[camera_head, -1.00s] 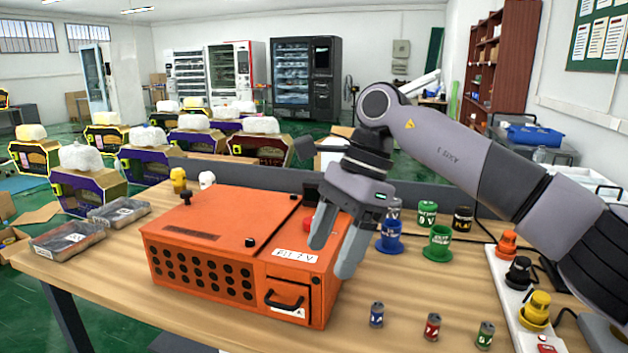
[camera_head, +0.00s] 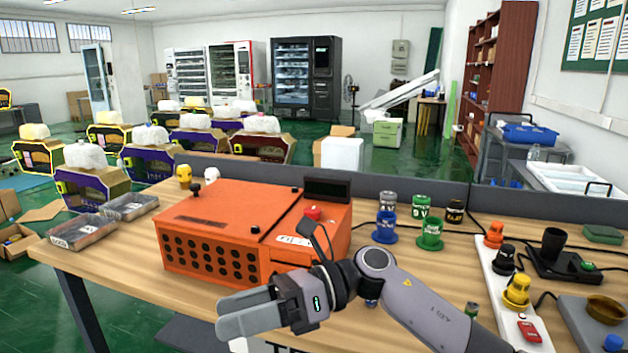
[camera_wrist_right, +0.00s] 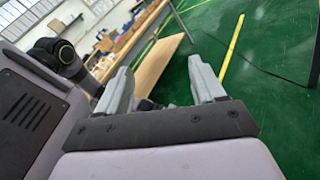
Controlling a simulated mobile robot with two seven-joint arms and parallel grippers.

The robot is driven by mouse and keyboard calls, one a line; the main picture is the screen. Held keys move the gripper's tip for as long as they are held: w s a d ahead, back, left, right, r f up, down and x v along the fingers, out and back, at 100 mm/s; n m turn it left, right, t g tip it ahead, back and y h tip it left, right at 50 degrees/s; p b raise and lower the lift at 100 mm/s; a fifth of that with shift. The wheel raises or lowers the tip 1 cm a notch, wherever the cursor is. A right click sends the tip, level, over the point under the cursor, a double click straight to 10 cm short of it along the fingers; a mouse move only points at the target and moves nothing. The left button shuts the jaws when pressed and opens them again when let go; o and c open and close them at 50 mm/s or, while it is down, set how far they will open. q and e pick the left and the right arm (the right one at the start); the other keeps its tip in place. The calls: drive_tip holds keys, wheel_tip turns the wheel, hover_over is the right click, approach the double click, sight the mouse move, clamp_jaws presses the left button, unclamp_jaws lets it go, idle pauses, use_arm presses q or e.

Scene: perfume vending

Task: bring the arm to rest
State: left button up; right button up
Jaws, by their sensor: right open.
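My right gripper (camera_head: 248,312) is low at the front of the wooden table, in front of the orange machine (camera_head: 215,258), with its fingers pointing left. In the right wrist view its two fingers (camera_wrist_right: 160,88) stand apart with nothing between them, over green floor. My right arm comes in from the lower right and covers part of the machine's front and the table's front edge. My left gripper does not show.
Colored cups (camera_head: 430,232) and small cans stand right of the machine. A white strip with colored knobs (camera_head: 515,292) lies further right. Two grey trays (camera_head: 82,231) sit at the table's left end. A grey panel runs along the back edge.

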drive_tip(key=w+d+f+n+t+h, duration=0.1)
drive_tip(key=d+f+n+t+h, duration=0.1)
drive_tip(key=d+f+n+t, duration=0.55)
drive_tip(key=w+d+f+n+t+h, duration=0.1)
drive_tip(key=d+f+n+t+h, duration=0.15)
drive_tip(key=n+t, duration=0.9)
drive_tip(key=d+f+n+t+h, duration=0.1)
drive_tip(key=d+f+n+t, duration=0.4)
drive_tip(key=n, duration=1)
drive_tip(key=s+d+f+m+g+h+p, duration=0.1)
drive_tip(key=s+d+f+m+g+h, duration=0.6)
drive_tip(key=s+d+f+m, duration=0.5)
drive_tip(key=s+d+f+h, duration=0.1)
drive_tip(key=s+d+f, duration=0.1)
drive_tip(key=s+f, duration=0.3)
drive_tip(key=shift+d+f+m+g, duration=0.3)
drive_tip(key=shift+d+f+g, duration=0.1)
drive_tip(key=shift+f, duration=0.4)
drive_tip(key=shift+h, duration=0.25)
